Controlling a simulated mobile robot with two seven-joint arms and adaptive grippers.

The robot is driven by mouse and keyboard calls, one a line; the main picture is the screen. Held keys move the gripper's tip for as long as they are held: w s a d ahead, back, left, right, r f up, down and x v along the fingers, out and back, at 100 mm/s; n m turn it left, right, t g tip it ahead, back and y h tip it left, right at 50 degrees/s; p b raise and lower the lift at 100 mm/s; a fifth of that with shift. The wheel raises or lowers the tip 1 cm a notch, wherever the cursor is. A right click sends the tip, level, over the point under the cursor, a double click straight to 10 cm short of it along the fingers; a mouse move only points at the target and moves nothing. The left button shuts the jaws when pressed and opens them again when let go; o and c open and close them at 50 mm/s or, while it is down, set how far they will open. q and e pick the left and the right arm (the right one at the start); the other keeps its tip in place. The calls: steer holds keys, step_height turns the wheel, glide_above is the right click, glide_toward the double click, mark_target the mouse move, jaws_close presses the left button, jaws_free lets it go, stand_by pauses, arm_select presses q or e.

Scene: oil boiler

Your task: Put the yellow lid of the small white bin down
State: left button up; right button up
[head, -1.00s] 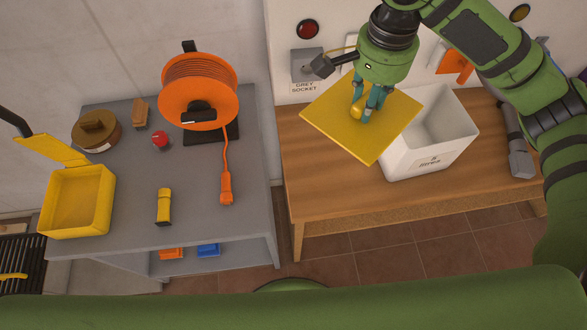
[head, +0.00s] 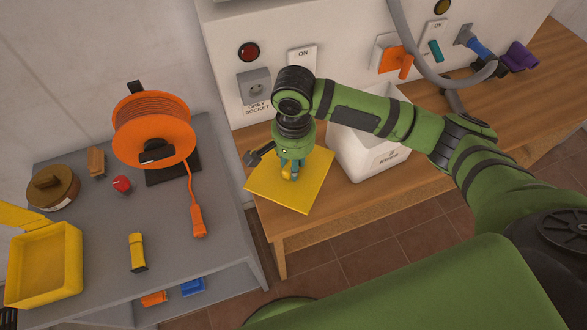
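The yellow lid (head: 310,190) is a flat square plate with a small yellow knob. It is level over the left end of the wooden table (head: 370,207), close to the tabletop; I cannot tell whether it touches. Its left corner reaches the table's left edge. My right gripper (head: 290,172) points down with its teal fingers around the knob, shut on it. The small white bin (head: 362,155) stands upright to the right of the lid, its top partly hidden behind my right arm. My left gripper is not in view.
A grey socket (head: 256,88) and switches are on the panel behind. A grey hose (head: 397,25) hangs at the right. The grey table (head: 100,230) on the left holds an orange cable reel (head: 152,128), a yellow box (head: 45,265) and a yellow flashlight (head: 137,252).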

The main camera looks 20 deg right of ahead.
steer(key=shift+f, duration=1.9)
steer(key=shift+f+p, duration=0.15)
steer(key=shift+p, duration=0.15)
steer(key=o, duration=1)
steer(key=shift+r, duration=0.4)
step_height(320, 180, up, 12)
steer(key=shift+f+b, duration=0.2)
steer(key=shift+b, duration=0.75)
